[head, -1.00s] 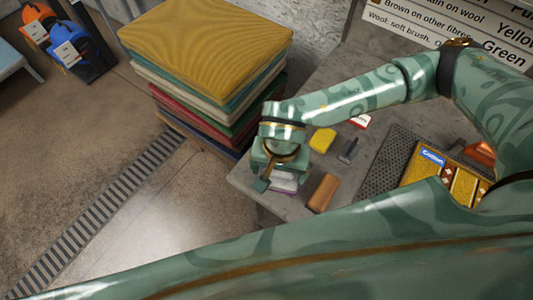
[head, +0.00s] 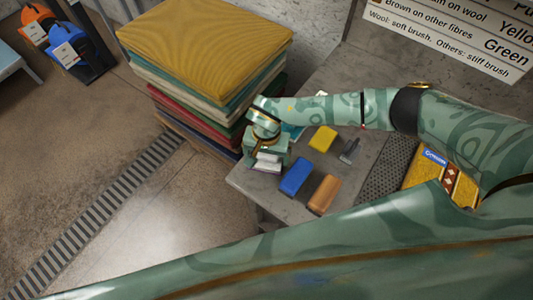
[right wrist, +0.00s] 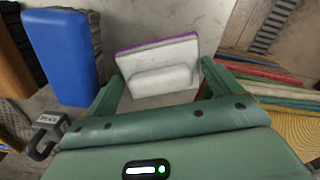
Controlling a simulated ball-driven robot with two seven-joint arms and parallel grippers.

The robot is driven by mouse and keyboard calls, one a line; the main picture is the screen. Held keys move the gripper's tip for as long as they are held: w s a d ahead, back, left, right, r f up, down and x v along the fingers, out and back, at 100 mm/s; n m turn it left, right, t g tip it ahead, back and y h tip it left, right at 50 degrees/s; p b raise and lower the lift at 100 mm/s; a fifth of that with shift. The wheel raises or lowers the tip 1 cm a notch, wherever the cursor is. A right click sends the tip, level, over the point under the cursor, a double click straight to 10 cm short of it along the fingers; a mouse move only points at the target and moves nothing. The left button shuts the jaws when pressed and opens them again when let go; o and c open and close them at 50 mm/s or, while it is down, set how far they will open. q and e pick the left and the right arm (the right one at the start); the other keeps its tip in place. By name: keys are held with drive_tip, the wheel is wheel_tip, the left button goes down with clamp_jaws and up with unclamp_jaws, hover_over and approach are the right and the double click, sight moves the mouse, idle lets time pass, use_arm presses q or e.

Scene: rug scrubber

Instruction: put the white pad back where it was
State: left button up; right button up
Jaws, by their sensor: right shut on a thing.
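The white pad (right wrist: 165,66) has a raised white grip and a purple edge, and shows between my right gripper's fingers in the right wrist view. My right gripper (right wrist: 160,84) is shut on it. In the head view the right gripper (head: 266,152) points down at the near left corner of the grey table (head: 262,190), beside the cloth stack. A white part of the pad (head: 267,163) shows below the fingers. I cannot tell whether the pad touches the table. My left gripper is not in view.
A blue block (head: 295,176) and a brown block (head: 324,194) lie just right of the gripper. A yellow pad (head: 322,139) and a dark brush (head: 349,150) lie farther back. The folded cloth stack (head: 205,45) stands close on the left. The table's left edge is near.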

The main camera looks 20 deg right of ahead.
sight(267, 155)
drive_tip(key=o, duration=0.7)
drive_tip(key=shift+f, duration=0.1)
drive_tip(key=shift+c, duration=0.2)
wheel_tip(267, 155, up, 12)
drive_tip(key=shift+p, duration=0.45)
